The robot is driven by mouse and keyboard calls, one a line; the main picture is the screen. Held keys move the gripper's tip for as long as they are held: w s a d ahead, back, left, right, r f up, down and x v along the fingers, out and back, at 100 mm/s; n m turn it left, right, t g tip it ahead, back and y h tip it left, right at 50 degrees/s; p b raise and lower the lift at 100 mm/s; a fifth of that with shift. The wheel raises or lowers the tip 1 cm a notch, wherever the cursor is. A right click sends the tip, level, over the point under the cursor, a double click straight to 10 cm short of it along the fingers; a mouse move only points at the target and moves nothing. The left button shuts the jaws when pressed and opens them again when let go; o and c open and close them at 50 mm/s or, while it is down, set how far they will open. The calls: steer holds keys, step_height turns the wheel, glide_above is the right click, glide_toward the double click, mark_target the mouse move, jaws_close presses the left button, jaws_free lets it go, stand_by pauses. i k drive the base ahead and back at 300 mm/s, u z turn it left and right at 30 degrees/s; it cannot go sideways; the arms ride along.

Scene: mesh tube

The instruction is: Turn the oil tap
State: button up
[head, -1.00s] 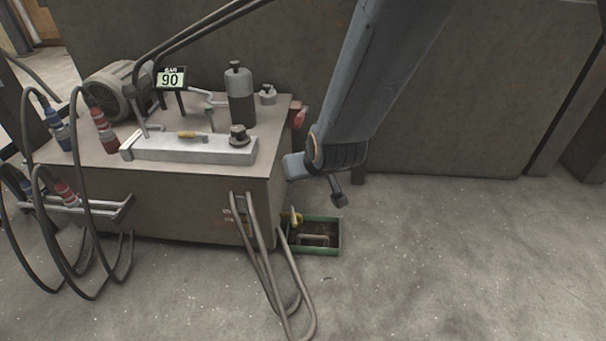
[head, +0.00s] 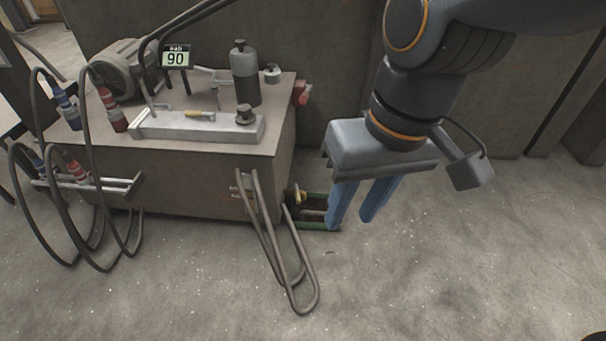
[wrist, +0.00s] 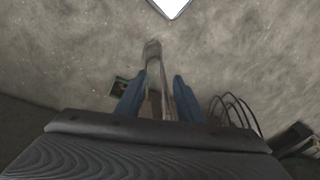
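A small yellow tap-like part (head: 299,196) shows low at the right side of the grey cabinet (head: 200,185), above a green tray (head: 322,227) on the floor. I cannot tell for sure that it is the oil tap. My gripper (head: 352,221) points down, right of the tray, and one blue finger covers part of the tray in the head view. The two fingers are apart with nothing held. In the wrist view my gripper (wrist: 160,75) is also open. A small green-edged thing, probably the tray (wrist: 120,87), lies left of the fingers there.
The cabinet top carries a motor (head: 120,72), a display reading 90 (head: 176,58), a dark bottle (head: 245,75) and a metal block (head: 195,127) with a yellow handle. Hose loops (head: 275,240) hang in front of the cabinet. The floor at right (head: 460,250) is clear.

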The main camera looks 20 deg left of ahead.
mark_target(297, 192)
steer(key=u, duration=0.9)
steer(key=k, duration=0.45)
steer(key=u, duration=0.05)
